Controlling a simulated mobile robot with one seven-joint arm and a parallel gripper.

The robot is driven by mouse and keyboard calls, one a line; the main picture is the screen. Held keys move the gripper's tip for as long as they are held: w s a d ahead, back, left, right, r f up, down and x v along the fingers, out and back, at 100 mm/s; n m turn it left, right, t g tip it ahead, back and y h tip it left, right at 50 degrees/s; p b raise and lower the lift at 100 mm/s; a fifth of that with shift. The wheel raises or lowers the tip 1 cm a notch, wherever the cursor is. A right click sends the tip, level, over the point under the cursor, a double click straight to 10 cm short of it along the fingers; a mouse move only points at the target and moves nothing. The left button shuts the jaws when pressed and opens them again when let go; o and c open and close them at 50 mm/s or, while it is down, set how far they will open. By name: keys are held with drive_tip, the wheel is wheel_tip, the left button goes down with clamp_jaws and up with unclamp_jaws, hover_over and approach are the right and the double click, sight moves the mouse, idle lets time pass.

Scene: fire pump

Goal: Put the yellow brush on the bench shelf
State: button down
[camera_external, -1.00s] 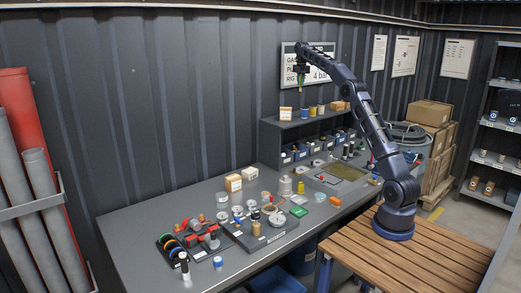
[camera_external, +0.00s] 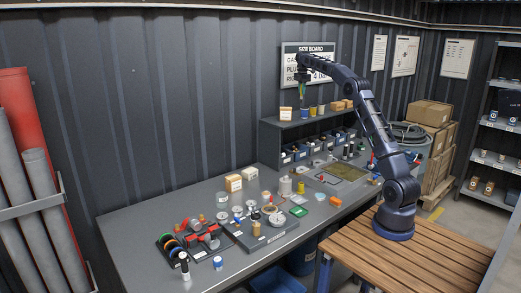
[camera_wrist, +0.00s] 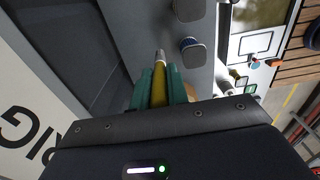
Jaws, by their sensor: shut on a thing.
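My gripper (camera_external: 302,88) hangs over the bench shelf (camera_external: 285,126), in front of the wall board. In the wrist view its green fingers (camera_wrist: 160,84) are shut on the yellow brush (camera_wrist: 159,92). The brush has a yellow handle and a silver-grey tip that sticks out beyond the fingers. In the external view the brush is tiny and points down, with its lower end close above the small jars on the shelf. I cannot tell whether it touches anything. Part of the brush is hidden between the fingers.
On the shelf stand a pale box (camera_external: 285,113), a blue jar (camera_external: 304,114), a yellow jar (camera_external: 312,111) and orange boxes (camera_external: 338,106). Blue bins (camera_external: 301,152) sit below it. The size board (camera_external: 297,66) is close behind. The bench (camera_external: 140,225) holds many small parts.

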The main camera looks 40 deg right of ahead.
sight(301, 102)
drive_tip(key=shift+f, duration=4.05)
drive_tip(key=shift+f, duration=0.1)
drive_tip(key=c, duration=1.4)
unclamp_jaws()
drive_tip(key=shift+o, duration=0.2)
